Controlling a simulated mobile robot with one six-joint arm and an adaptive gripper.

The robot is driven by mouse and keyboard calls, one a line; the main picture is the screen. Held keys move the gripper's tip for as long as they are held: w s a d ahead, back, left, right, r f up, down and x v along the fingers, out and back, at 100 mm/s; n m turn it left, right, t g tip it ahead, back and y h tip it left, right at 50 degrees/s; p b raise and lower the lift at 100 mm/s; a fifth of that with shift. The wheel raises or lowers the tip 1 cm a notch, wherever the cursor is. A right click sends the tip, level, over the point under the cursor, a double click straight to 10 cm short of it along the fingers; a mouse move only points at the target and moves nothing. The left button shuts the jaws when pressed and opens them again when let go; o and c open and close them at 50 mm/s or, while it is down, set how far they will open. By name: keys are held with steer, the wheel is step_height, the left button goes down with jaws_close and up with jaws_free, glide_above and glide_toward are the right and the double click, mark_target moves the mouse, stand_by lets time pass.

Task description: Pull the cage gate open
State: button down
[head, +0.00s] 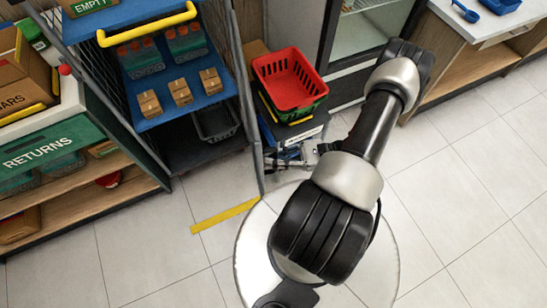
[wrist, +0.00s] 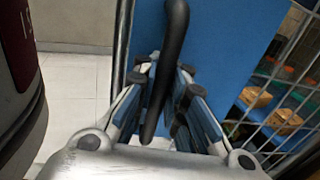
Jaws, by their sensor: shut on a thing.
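The cage (head: 205,110) stands at the upper left in the head view, with blue shelves inside. Its gate (head: 245,100) shows nearly edge-on as a thin grey frame at the cage's right side. In the wrist view the gate has a blue panel (wrist: 220,40), wire mesh at the right and a black bar handle (wrist: 172,60). My gripper (wrist: 163,115) is shut on this handle, with a finger on each side of it. In the head view my gripper (head: 290,157) is small and partly hidden by my arm, just right of the gate.
A returns counter (head: 60,140) stands left of the cage. A yellow strip (head: 225,215) marks the floor in front. The tiled floor (head: 470,200) at the right is clear.

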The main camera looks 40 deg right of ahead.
steer(key=c, duration=1.6)
jaws_free()
steer(key=shift+s+d, duration=0.1)
steer(key=v, duration=1.2)
